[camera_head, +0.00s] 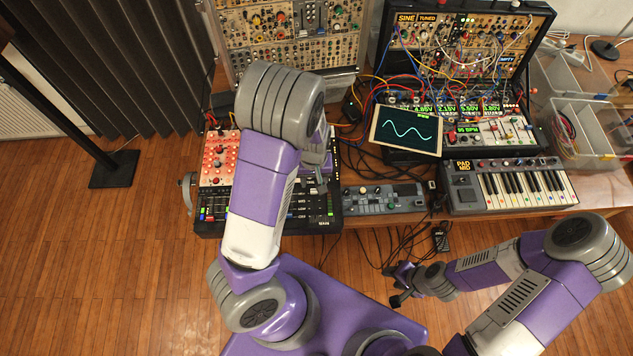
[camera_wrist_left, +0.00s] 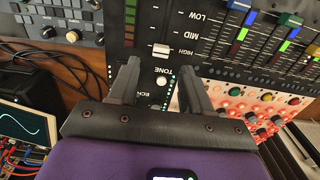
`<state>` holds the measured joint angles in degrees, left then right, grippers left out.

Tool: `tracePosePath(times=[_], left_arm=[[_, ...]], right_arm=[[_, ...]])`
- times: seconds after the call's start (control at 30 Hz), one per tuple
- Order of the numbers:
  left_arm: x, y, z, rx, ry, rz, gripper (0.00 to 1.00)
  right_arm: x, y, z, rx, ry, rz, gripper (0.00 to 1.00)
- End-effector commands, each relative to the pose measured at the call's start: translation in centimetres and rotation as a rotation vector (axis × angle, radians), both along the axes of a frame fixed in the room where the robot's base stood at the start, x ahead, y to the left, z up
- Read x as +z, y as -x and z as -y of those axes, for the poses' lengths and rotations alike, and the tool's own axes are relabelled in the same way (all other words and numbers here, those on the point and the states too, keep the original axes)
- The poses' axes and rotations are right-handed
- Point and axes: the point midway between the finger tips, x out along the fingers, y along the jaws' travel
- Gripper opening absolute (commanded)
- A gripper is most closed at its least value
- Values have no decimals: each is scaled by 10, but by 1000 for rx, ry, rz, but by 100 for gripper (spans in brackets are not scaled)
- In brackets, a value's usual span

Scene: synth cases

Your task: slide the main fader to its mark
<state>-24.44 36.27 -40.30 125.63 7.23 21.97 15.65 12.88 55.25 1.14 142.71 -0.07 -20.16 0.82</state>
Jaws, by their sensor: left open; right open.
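A black mixer (camera_head: 312,222), labelled MAIN at its front right corner, lies at the left of the table; my left arm hides much of it in the head view. In the left wrist view the mixer panel (camera_wrist_left: 215,48) shows a white fader cap (camera_wrist_left: 162,50), which I take to be the main fader. Its mark cannot be made out. My left gripper (camera_wrist_left: 160,76) is open over the panel, its fingertips on either side of and just short of the cap, not closed on it. My right gripper (camera_head: 401,284) is open and empty in front of the table.
A red-knobbed panel (camera_head: 219,158) adjoins the mixer. A small grey unit (camera_head: 384,198) and a keyboard (camera_head: 508,184) stand to the right. A screen (camera_head: 407,130) with a wave and modular racks (camera_head: 300,35) with loose cables are behind. Several coloured faders (camera_wrist_left: 290,20) lie beside the white cap.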

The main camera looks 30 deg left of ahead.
Motion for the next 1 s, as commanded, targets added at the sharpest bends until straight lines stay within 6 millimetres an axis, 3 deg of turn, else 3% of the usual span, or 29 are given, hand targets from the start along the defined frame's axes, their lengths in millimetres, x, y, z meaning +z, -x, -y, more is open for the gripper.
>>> tracePosePath(times=[0.03, 0.23, 0.63, 0.97, 1.0], left_arm=[[-12, 1, 0, 1, -1, -3, 49], [-38, 0, 0, 0, 0, -1, 49], [-46, 0, 0, 0, 0, 1, 49], [-46, 0, 0, 0, 0, 1, 0], [-46, 0, 0, 0, 0, 1, 0]], right_arm=[[-5, 0, 0, 0, 0, -1, 43], [-13, 0, 0, 0, 0, -1, 43], [-14, 0, 0, 0, 0, 0, 43], [-14, 0, 0, 0, 0, 0, 43], [-14, 0, 0, 0, 0, 0, 43]])
